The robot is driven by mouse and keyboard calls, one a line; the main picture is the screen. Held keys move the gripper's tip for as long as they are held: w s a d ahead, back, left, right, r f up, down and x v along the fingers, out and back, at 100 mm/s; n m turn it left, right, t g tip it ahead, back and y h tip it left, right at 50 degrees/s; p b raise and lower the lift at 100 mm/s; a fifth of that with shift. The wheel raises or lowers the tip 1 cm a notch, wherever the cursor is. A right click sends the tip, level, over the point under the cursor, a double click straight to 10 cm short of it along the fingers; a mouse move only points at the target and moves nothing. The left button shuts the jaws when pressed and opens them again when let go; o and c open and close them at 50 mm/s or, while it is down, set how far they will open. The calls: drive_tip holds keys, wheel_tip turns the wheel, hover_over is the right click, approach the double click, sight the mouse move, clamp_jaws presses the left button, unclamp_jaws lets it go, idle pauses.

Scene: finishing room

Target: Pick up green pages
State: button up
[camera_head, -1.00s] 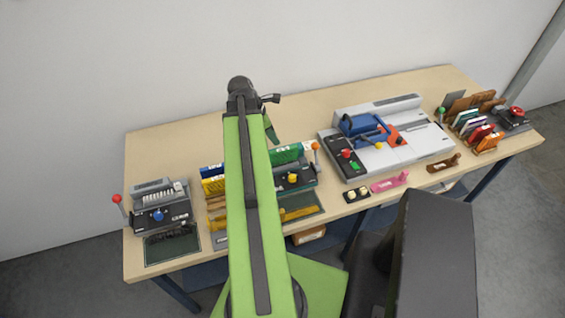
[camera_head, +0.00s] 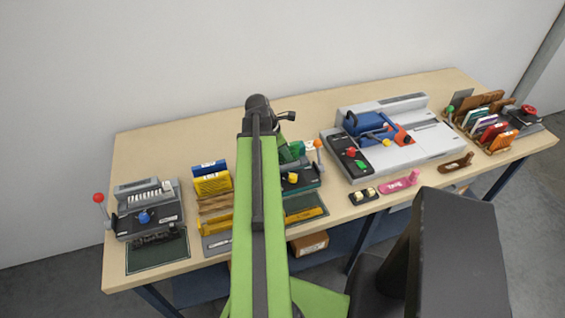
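My gripper (camera_head: 286,153) is at the far end of my green arm, pointing down just left of the visible pages. Its fingertips are small and partly hidden, so I cannot tell whether it is open or shut, or whether it touches the pages.
Left of my arm are yellow and blue packs (camera_head: 211,180) in a wooden rack and a grey binding machine (camera_head: 147,210) with a red-knobbed lever. A large grey machine (camera_head: 425,147) stands to the right. The back of the table (camera_head: 180,140) is clear.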

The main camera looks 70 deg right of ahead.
drive_tip(key=shift+r, duration=0.1)
drive_tip(key=shift+f, duration=0.2)
drive_tip(key=shift+c, duration=0.2)
clamp_jaws()
